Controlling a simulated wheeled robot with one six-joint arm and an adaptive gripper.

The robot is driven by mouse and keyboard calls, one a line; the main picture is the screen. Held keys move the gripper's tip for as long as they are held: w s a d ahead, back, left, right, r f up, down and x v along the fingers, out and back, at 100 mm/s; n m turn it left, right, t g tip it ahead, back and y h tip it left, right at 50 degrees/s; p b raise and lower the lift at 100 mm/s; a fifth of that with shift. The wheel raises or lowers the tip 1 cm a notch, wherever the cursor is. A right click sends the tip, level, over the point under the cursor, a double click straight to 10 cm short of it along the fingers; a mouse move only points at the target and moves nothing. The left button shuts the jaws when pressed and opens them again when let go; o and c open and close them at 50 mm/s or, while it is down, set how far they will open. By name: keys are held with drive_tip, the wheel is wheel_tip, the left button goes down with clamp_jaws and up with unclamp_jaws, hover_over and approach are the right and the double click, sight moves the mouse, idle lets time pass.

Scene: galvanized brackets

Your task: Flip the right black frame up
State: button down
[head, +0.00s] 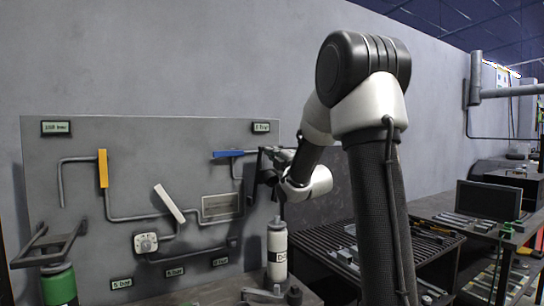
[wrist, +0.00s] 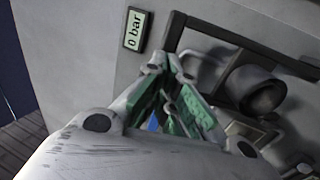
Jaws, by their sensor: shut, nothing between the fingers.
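The right black frame (wrist: 240,44) shows in the wrist view as dark bars just right of my fingertips. In the head view only a dark, near-upright part of this frame (head: 259,166) shows at the panel's right edge, partly hidden by my arm. My gripper (wrist: 177,62) is shut and empty, with its green-padded fingertips together close beside the frame's corner. I cannot tell whether they touch it. In the head view my gripper (head: 276,158) is at the panel's right edge. The left black frame (head: 48,247) sticks out at the lower left, above a green bottle (head: 59,285).
The grey panel (head: 90,190) carries pipes, an orange handle (head: 102,168), a blue handle (head: 228,154), a white handle (head: 169,203) and a dial (head: 146,243). A small display (wrist: 136,29) reads "0 bar". A white bottle (head: 277,252) stands below my gripper. Cluttered racks fill the right.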

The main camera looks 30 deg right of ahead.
drive_tip(key=shift+w+r, duration=0.15)
drive_tip(key=shift+w, duration=0.1)
drive_tip(key=w, duration=0.2)
drive_tip(key=w+r+g, duration=0.1)
drive_tip(key=w, duration=0.1)
drive_tip(key=w+r+g, duration=0.1)
drive_tip(key=w, duration=0.1)
drive_tip(key=shift+w+a, duration=0.1)
drive_tip(key=shift+w, duration=0.15)
drive_tip(key=shift+r, duration=0.1)
idle(0.3)
